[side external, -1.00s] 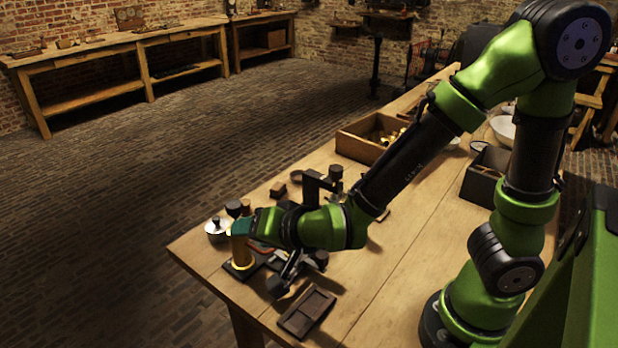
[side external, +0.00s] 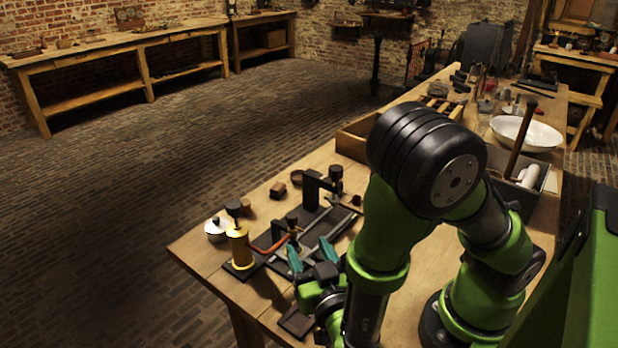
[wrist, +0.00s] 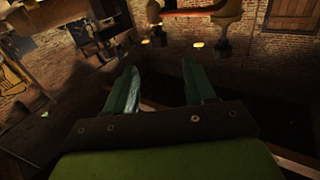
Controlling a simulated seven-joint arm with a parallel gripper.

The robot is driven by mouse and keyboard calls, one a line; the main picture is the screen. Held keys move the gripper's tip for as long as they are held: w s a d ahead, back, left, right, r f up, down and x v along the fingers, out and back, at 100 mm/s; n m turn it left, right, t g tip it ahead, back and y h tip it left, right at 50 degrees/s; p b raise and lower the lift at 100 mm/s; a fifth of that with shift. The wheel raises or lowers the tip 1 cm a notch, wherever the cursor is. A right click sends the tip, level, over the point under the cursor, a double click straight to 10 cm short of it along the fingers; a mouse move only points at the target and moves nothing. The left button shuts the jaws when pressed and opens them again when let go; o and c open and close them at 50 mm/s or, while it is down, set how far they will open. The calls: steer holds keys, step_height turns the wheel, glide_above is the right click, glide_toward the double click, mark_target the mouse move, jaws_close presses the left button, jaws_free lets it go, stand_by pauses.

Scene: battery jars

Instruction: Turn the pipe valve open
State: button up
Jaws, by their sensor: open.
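A reddish bar (wrist: 190,13) between brass-coloured parts shows at the top there, possibly the pipe.
A dark stand with an upright post (side external: 312,190) is behind the pipe. A dark tray (side external: 297,322) lies in front, partly hidden by my arm. A white bowl (side external: 526,133) and wooden box (side external: 355,137) are farther back.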

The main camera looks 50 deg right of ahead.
mark_target(290, 212)
steer(key=x, duration=1.3)
steer(key=shift+w, duration=0.15)
steer(key=shift+c, duration=0.2)
steer(key=c, duration=0.9)
